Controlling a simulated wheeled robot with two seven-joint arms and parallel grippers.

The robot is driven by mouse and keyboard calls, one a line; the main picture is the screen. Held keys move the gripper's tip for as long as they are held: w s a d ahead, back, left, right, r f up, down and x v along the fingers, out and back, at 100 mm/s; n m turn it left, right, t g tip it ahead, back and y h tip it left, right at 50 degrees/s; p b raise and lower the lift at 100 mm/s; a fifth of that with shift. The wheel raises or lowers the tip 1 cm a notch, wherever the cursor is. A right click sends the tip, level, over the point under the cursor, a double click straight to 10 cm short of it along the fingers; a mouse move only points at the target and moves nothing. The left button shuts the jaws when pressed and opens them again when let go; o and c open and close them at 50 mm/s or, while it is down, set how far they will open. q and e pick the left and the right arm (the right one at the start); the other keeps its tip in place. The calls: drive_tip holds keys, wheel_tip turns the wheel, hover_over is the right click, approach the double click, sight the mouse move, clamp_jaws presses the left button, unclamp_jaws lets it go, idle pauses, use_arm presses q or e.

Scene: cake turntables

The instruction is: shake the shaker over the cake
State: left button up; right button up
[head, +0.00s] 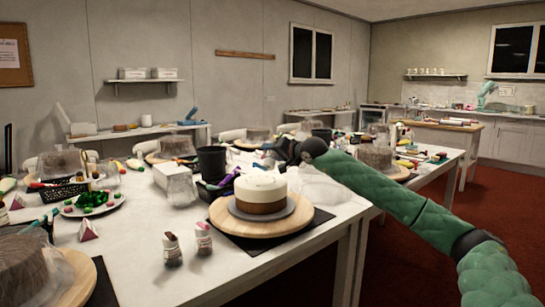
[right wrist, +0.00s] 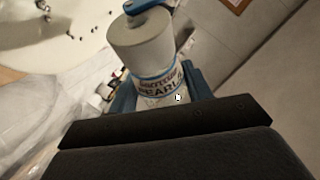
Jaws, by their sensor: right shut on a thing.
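A cake (head: 260,190) with a white top and brown lower band stands on a grey disc on a wooden turntable (head: 230,222). My right gripper (head: 272,152) is behind and above the cake. In the right wrist view its blue fingers are shut on a shaker (right wrist: 150,60) with a grey cap and a label that seems to read "pearls". The shaker is tilted. Beyond it, a pale rounded surface with several dark specks shows at top left, probably the cake top (right wrist: 50,30). In the head view the shaker is too small to make out. My left gripper is not in view.
A plate of green and red pieces (head: 92,204) is at left.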

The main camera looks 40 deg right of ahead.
drive_tip(key=shift+d+r+p, duration=0.1)
drive_tip(key=shift+r+p, duration=0.05)
drive_tip(key=shift+p, duration=0.15)
drive_tip(key=d+p, duration=0.1)
drive_tip(key=m+g+p, duration=0.1)
drive_tip(key=p, duration=0.1)
drive_tip(key=shift+w+d+f, duration=0.1)
drive_tip(key=shift+d+f, duration=0.1)
drive_tip(key=shift+d, duration=0.15)
drive_tip(key=shift+d+f+p, duration=0.15)
drive_tip(key=shift+d+p, duration=0.1)
drive_tip(key=shift+p, duration=0.2)
drive_tip(key=shift+d+f+m+g, duration=0.15)
drive_tip(key=shift+f+m+g, duration=0.15)
drive_tip(key=shift+f, duration=0.1)
drive_tip(key=shift+w+d+p, duration=0.35)
drive_tip(key=shift+p, duration=0.05)
drive_tip(key=shift+w+d, duration=0.25)
drive_tip(key=shift+b, duration=0.5)
drive_tip(key=shift+s+a+r, duration=0.1)
drive_tip(key=shift+r, duration=0.15)
